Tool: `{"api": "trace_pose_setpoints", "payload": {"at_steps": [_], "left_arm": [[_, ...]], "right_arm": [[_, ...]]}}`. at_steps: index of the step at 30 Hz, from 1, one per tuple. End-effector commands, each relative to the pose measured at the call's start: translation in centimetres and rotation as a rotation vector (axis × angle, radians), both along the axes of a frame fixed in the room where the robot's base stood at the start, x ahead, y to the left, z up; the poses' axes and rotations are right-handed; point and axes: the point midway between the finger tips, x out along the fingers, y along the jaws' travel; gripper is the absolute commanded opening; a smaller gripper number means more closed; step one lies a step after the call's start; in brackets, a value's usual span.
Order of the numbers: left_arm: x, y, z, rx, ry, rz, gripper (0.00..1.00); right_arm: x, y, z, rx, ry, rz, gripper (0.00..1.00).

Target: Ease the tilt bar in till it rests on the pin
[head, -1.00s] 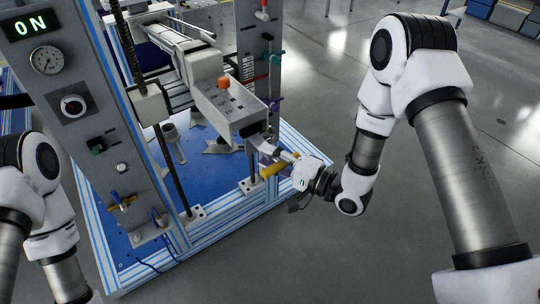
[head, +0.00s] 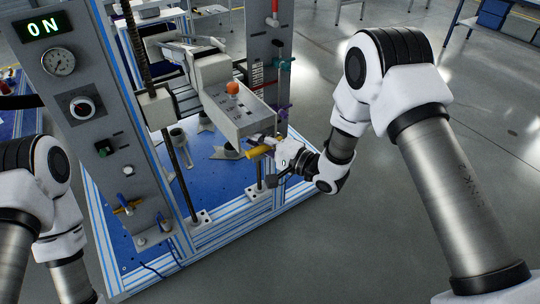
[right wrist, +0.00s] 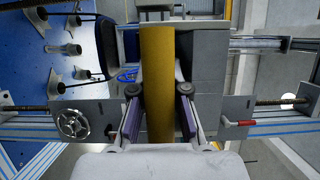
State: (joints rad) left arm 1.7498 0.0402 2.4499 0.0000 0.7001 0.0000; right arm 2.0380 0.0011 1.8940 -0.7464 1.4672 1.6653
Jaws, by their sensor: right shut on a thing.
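The yellow tilt bar (head: 258,151) is at the lower front end of the grey control box (head: 238,112) in the head view. My right gripper (head: 278,147) is shut on it. In the right wrist view the yellow bar (right wrist: 157,75) runs lengthwise up the picture between the purple-padded fingers of my right gripper (right wrist: 159,115). The bar's far end overlaps the grey housing, and I cannot tell whether it touches. I cannot make out the pin. My left arm shows at the left edge of the head view, but its gripper is out of the picture.
The upright panel (head: 85,110) with a lit ON display stands at the left. A vertical threaded rod (head: 178,165) and a grey post (head: 262,60) flank the box. The blue base plate (head: 210,165) carries small grey fixtures. Open floor (head: 380,240) lies at the right.

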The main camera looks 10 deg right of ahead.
Motion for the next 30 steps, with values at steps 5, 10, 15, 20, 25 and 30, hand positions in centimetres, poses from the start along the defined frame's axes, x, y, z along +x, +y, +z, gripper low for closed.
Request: {"api": "trace_pose_setpoints", "payload": {"at_steps": [5,10,15,20,25,30], "left_arm": [[0.00,0.00,-0.10,0.000,0.000,0.000,0.00],[0.00,0.00,-0.08,0.000,0.000,0.000,0.00],[0.00,0.00,-0.08,0.000,0.000,0.000,0.00],[0.00,0.00,-0.07,0.000,0.000,0.000,0.00],[0.00,0.00,-0.05,0.000,0.000,0.000,0.00],[0.01,0.00,-0.04,0.000,0.000,0.000,0.00]], "right_arm": [[0.82,0.47,-0.21,-0.001,0.006,0.002,0.00],[0.76,0.45,-0.22,-0.001,0.007,0.003,0.00],[0.75,0.43,-0.21,-0.001,0.007,0.002,0.40],[0.80,0.40,-0.07,0.000,0.003,0.002,0.40],[0.86,0.36,0.05,0.001,0.001,0.001,0.40],[0.89,0.34,0.13,0.002,-0.001,0.000,0.40]]}}
